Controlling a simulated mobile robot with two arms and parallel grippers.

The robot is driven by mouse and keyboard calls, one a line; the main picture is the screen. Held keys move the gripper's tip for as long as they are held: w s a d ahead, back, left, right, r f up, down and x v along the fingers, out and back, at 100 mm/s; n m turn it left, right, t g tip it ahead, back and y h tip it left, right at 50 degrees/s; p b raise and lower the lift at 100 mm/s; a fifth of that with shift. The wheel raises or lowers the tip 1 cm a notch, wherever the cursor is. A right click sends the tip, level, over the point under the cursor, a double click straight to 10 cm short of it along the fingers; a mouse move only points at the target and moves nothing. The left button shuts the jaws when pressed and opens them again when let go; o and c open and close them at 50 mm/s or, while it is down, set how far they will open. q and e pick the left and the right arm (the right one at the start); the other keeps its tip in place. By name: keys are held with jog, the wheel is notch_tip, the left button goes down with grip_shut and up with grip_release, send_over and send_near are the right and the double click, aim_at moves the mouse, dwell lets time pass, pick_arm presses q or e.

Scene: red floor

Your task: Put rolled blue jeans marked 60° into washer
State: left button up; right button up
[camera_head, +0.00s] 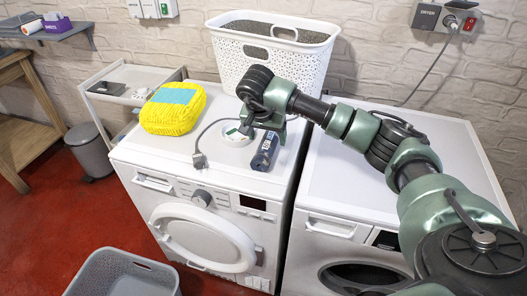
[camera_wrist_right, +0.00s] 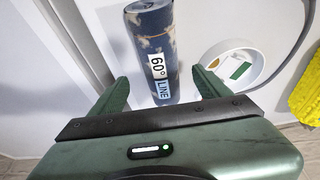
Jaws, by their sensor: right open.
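The rolled blue jeans (camera_head: 265,152) lie as a dark roll on top of the left white machine (camera_head: 150,150), near its right edge. In the right wrist view the roll (camera_wrist_right: 150,35) shows a white label reading "60° LINE". My right gripper (camera_head: 263,122) is open above the machine top, close to the roll. In the wrist view the open fingers (camera_wrist_right: 160,78) stand either side of the roll's near end, with no grip on it. The left machine has a round white front door (camera_head: 205,238); its inside is hidden. My left gripper is out of view.
A yellow bundle (camera_head: 172,108) sits left, a white basket (camera_head: 270,60) behind. The right machine (camera_head: 330,150) has a dark round door. A grey basket (camera_head: 125,270) stands in front.

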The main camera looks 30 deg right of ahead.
aim_at(267, 142)
notch_tip(267, 142, down, 2)
jog(key=shift+w+d+f+p, duration=0.1)
jog(key=shift+d+f+p, duration=0.05)
jog(key=shift+p, duration=0.3)
jog(key=x, duration=0.2)
jog(key=shift+f, duration=0.4)
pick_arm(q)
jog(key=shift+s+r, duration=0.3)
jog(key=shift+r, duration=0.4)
pick_arm(e)
jog(key=shift+r, duration=0.1)
grip_shut()
